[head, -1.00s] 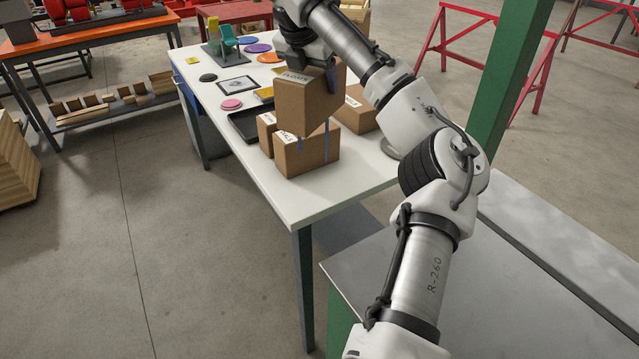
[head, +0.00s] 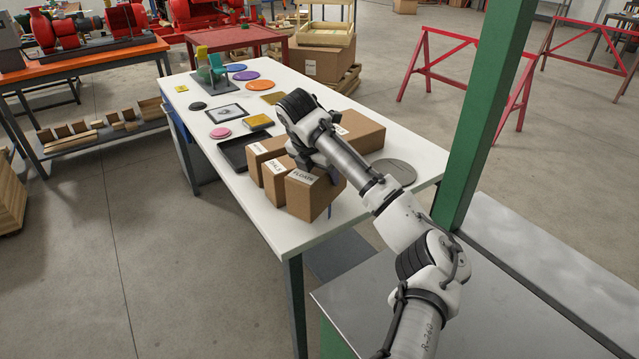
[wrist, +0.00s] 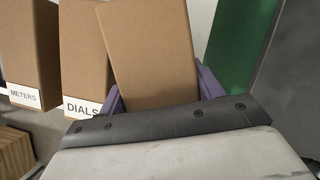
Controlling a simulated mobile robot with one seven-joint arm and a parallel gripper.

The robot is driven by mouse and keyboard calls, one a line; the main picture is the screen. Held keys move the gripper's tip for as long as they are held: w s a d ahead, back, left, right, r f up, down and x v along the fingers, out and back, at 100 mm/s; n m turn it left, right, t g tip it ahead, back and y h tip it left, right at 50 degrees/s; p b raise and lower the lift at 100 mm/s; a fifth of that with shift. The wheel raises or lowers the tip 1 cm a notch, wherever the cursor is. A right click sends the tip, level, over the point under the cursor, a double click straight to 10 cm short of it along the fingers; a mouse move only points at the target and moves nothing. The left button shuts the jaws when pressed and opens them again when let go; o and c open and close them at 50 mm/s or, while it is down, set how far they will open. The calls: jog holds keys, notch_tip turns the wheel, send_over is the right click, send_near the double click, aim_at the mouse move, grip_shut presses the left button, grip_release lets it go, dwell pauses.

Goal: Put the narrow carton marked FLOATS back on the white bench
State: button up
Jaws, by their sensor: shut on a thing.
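The narrow carton marked FLOATS (head: 311,195) is brown cardboard with a white label. In the head view it stands at the near end of the row of cartons, low at the white bench (head: 265,218); I cannot tell whether its base touches the top. My gripper (head: 318,165) is shut on it from above, and the arm partly hides it. In the wrist view the FLOATS carton (wrist: 150,52) sits between the purple fingers, slightly tilted in the picture, its label hidden. The DIALS carton (wrist: 84,50) is close beside it.
The METERS carton (wrist: 25,45) stands beyond DIALS. A larger carton (head: 360,132) is behind my gripper. A black tray (head: 235,152) and a round grey disc (head: 394,172) lie on the bench. A green post (head: 485,120) rises at right.

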jog(key=shift+f+p, duration=0.4)
jog(key=shift+f, duration=1.65)
jog(key=shift+f, duration=0.1)
jog(key=o, duration=1.4)
jog(key=shift+c, duration=0.2)
jog(key=b+v, duration=0.1)
jog(key=v, duration=1.1)
jog(key=shift+s+b, duration=0.1)
jog(key=shift+b, duration=0.3)
jog(key=shift+a, duration=0.1)
